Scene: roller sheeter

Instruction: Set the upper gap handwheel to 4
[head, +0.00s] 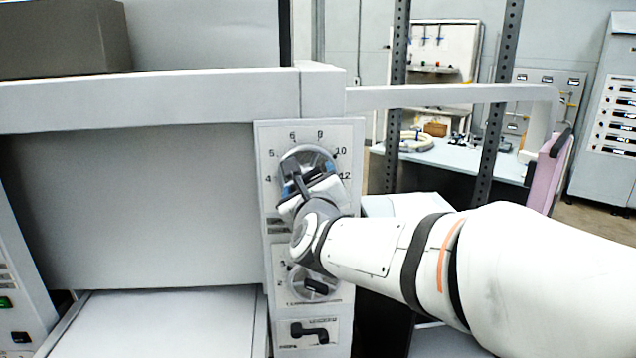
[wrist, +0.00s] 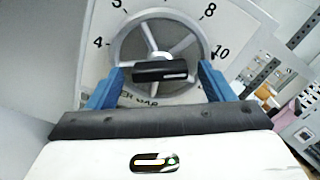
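The upper gap handwheel (head: 318,158) is a silver spoked wheel on a white dial plate marked 4, 5, 6, 8, 10 and 12. In the wrist view the wheel (wrist: 133,45) has a black bar-shaped handle (wrist: 160,71) at its lower part. My gripper (head: 296,188) is in front of the wheel and hides its lower left in the head view. In the wrist view its blue fingers (wrist: 160,82) stand apart on either side of the black handle, with small gaps at both ends. A small dark mark shows beside 10; I cannot read the setting surely.
A second, lower dial with a black knob (head: 315,286) sits below my wrist. Under it is a black lever (head: 309,332) on its own plate. The grey machine panel (head: 130,200) fills the left. A post (head: 397,90) and a workbench (head: 450,155) stand behind on the right.

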